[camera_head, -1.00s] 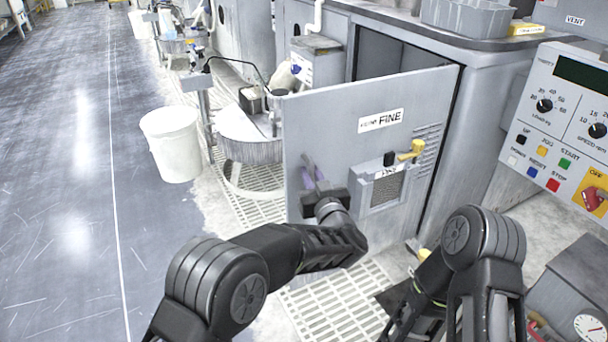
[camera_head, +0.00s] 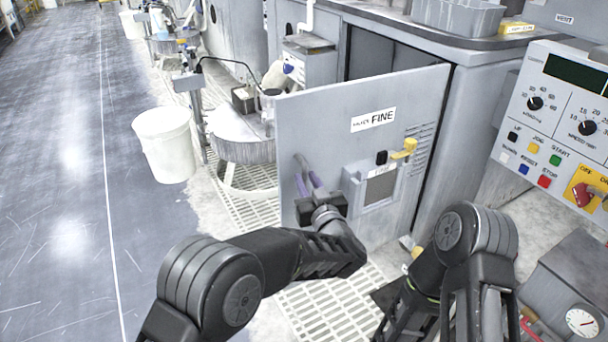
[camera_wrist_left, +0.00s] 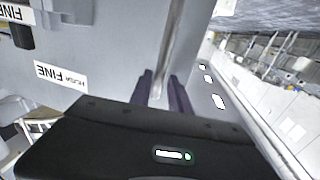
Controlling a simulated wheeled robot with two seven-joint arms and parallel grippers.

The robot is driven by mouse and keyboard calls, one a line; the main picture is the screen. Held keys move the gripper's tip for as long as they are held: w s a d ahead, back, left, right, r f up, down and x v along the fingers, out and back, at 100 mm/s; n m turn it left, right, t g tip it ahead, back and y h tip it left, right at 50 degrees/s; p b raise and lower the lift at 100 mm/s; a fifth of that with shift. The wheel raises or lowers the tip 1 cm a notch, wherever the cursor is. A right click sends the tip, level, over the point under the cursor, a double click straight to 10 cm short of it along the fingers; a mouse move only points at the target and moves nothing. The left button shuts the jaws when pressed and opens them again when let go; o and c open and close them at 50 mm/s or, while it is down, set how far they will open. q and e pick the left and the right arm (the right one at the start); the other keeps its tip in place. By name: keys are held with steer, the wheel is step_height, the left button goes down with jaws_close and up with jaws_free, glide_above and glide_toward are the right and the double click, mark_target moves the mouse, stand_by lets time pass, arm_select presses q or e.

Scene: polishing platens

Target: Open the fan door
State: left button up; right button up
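The grey door marked FINE (camera_head: 335,145) stands swung open from the machine cabinet, with a dark opening behind its upper edge. My left gripper (camera_head: 311,180) is at the lower left part of its outer face, near the free edge. In the left wrist view, its purple fingers (camera_wrist_left: 165,92) lie on both sides of a metal bar handle (camera_wrist_left: 175,45) and look closed on it. A FINE label (camera_wrist_left: 61,76) shows beside them. On the door are a yellow lever (camera_head: 404,149) and a small framed box (camera_head: 379,189). My right arm is at the lower right; its fingers are not visible.
A white bucket (camera_head: 165,150) stands on the floor to the left. A round polishing station (camera_head: 243,145) is behind the door's free edge. A control panel (camera_head: 555,125) is at the right. Floor grating (camera_head: 335,305) lies below; the aisle at the left is clear.

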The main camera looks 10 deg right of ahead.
arm_select(q)
steer(key=s, duration=0.5)
steer(key=shift+d+p, duration=0.35)
